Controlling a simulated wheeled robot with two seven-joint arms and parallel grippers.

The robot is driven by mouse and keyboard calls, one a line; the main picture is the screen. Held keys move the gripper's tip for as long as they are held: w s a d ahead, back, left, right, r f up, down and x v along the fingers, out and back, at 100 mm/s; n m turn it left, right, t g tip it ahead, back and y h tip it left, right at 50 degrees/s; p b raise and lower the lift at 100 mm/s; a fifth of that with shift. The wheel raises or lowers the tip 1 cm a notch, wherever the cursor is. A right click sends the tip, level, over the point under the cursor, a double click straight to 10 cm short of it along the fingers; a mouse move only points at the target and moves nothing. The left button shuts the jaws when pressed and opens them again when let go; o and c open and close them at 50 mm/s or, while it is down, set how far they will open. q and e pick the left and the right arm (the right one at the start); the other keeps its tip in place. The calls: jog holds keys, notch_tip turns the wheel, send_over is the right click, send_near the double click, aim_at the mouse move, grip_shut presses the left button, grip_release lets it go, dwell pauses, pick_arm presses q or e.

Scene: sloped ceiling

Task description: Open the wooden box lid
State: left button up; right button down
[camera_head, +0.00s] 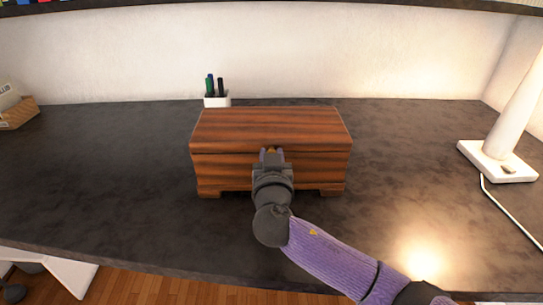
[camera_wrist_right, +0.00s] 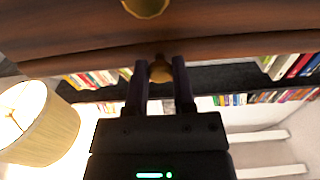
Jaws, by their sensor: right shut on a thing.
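The wooden box (camera_head: 221,172) stands on the dark desk in the middle of the head view, with striped reddish-brown wood and short feet. Its lid (camera_head: 270,124) lies flat and looks closed, with a seam along the front. My right gripper (camera_head: 272,156) is at the middle of the box front. In the right wrist view its two fingers (camera_wrist_right: 159,80) are on either side of a small brass knob (camera_wrist_right: 160,70) at the lid's edge and shut on it. The fingers partly hide the knob. My left gripper is not in view.
A white pen holder (camera_head: 217,101) stands behind the box. A white lamp base (camera_head: 497,161) with a cord is at the right, and a small wooden holder (camera_head: 17,114) is at the far left. The desk (camera_head: 120,175) is clear on both sides of the box.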

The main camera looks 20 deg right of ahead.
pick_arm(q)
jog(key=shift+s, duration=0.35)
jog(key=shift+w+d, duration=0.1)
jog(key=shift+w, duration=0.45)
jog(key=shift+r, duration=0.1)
